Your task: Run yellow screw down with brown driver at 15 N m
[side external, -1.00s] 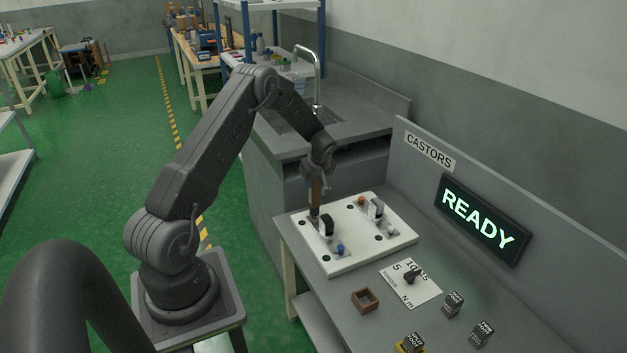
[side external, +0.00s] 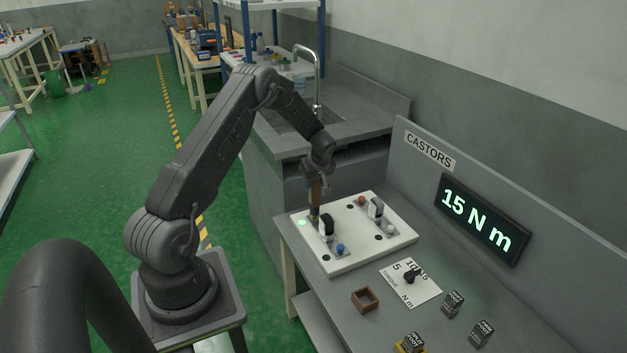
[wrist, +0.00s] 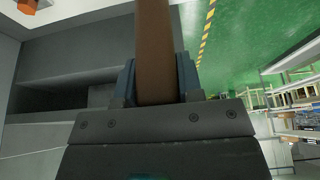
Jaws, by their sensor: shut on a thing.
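My gripper (side external: 319,180) is shut on the brown driver (side external: 315,198), which stands nearly upright over the left corner of the white board (side external: 345,263). The driver also fills the middle of the wrist view (wrist: 155,45), between the two fingers. Its lower end is down at the near-left castor (side external: 326,226). The yellow screw cannot be made out; the driver's lower end covers that spot. A lamp (side external: 302,222) beside it glows green. The display (side external: 482,219) reads "15 N m". The torque dial (side external: 411,276) sits on a white card marked 5, 10, 15.
A blue screw (side external: 340,248), an orange screw (side external: 361,199) and a pale screw (side external: 392,229) show on the board, with a second castor (side external: 376,208). A brown open box (side external: 365,300) and black labelled blocks (side external: 453,304) stand at the front. The wall panel rises behind.

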